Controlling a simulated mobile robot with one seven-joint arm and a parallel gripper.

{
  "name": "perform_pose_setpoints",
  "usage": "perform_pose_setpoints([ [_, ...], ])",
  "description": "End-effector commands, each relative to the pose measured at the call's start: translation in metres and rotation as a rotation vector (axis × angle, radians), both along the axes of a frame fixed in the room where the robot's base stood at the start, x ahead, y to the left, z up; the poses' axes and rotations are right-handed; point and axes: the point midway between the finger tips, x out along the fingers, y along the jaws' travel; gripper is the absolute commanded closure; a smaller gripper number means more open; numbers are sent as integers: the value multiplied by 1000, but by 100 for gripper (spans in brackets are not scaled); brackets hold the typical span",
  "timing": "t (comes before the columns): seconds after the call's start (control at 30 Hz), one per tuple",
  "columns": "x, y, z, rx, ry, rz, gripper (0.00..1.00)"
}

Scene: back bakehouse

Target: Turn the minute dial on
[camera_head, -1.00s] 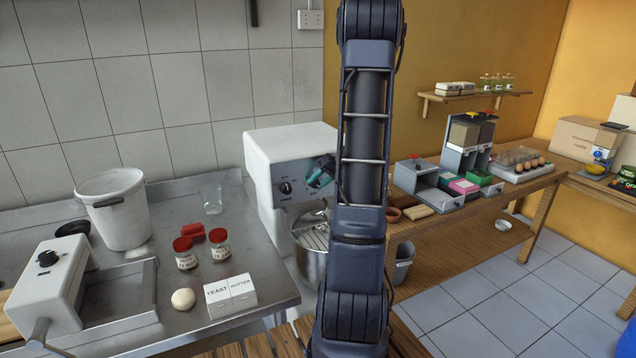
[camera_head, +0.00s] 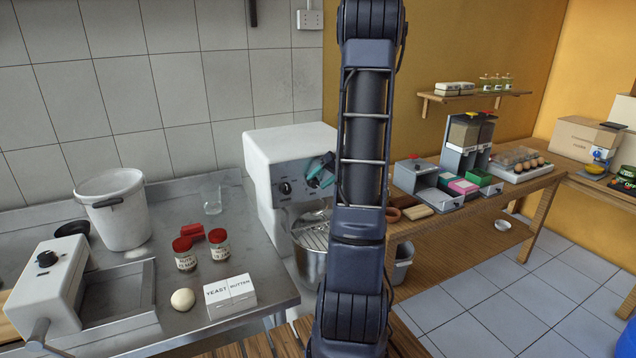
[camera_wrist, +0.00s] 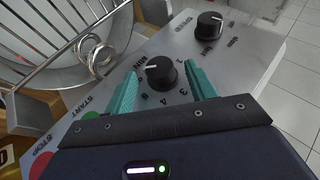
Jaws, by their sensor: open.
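The mixer (camera_head: 290,148) is a pale machine with a grey control panel and two black dials. In the wrist view, a dial (camera_wrist: 163,74) with numbers around it sits between the teal fingers of my gripper (camera_wrist: 147,64). The fingers are apart, one on each side of this dial; I cannot tell whether they touch it.
A green START button (camera_wrist: 91,116) and a red STOP button (camera_wrist: 41,165) lie along the panel. The wire guard (camera_wrist: 60,35) and bowl (camera_head: 310,262) are close by. A steel counter (camera_head: 262,290) with jars (camera_head: 184,254) is left; a wooden bench (camera_head: 470,232) is right.

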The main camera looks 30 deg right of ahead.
Motion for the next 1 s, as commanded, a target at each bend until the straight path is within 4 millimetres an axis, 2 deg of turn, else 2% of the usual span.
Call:
perform_pose_setpoints([
  [0.3, -22, -35, 40, -2, -2, -2, 44],
  [0.5, -32, -51, 59, -2, -2, 0, 44],
  [0.7, -36, -57, 66, 0, 0, 1, 44],
  [1.0, -36, -57, 66, 0, 0, 1, 44],
])
